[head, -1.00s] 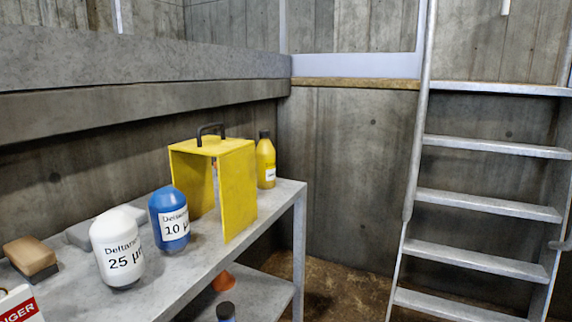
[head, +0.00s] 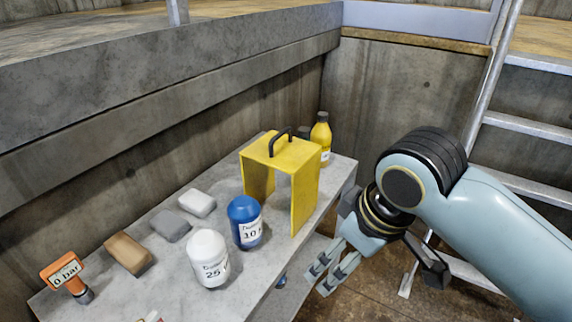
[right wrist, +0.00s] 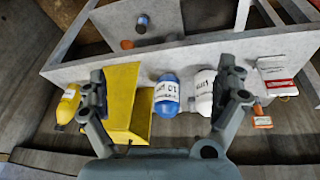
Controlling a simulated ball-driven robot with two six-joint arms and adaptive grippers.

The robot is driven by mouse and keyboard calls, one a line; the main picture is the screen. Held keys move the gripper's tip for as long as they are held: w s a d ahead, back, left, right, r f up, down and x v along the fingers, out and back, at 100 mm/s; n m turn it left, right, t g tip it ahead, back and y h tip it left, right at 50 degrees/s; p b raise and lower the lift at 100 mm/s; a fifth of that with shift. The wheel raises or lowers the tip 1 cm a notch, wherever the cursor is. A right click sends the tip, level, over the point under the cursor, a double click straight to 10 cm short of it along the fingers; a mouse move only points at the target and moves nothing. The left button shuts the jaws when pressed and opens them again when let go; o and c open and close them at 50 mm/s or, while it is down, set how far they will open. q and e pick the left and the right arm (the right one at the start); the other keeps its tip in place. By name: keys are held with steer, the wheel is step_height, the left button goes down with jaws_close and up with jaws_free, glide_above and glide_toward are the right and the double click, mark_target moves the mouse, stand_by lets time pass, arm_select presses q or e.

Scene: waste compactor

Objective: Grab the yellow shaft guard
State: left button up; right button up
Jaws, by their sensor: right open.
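The yellow shaft guard (head: 305,196) stands upright on the grey bench (head: 185,265), an open-fronted bent cover with a black handle (head: 281,142) on top. In the right wrist view the guard (right wrist: 121,92) is at left of centre, partly behind one finger. My right gripper (head: 322,276) is open and empty, in front of the bench, lower right of the guard and apart from it. Its spread fingers also show in the right wrist view (right wrist: 162,82). My left gripper is out of view.
A blue bottle (head: 243,223) and a white bottle (head: 207,260) stand left of the guard. A yellow bottle (head: 321,138) stands behind it. A brown block (head: 128,253), grey blocks and an orange gauge (head: 63,273) are farther left. A ladder (head: 520,122) rises at right.

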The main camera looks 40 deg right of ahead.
steer(key=w+r, duration=0.2)
steer(key=w, duration=0.3)
steer(key=n+y, duration=0.2)
glide_toward(282, 132)
steer(key=f, duration=0.2)
steer(key=x, duration=0.4)
steer(key=shift+s+d+f+p, duration=0.1)
steer(key=shift+s+p, duration=0.05)
steer(key=shift+p, duration=0.15)
steer(key=x, duration=0.3)
steer(key=p+x, duration=0.1)
steer(key=x, duration=0.1)
steer(key=shift+w+a+f, duration=0.15)
steer(key=shift+w+a, duration=0.15)
steer(key=shift+w, duration=0.1)
steer(key=c, duration=1.5)
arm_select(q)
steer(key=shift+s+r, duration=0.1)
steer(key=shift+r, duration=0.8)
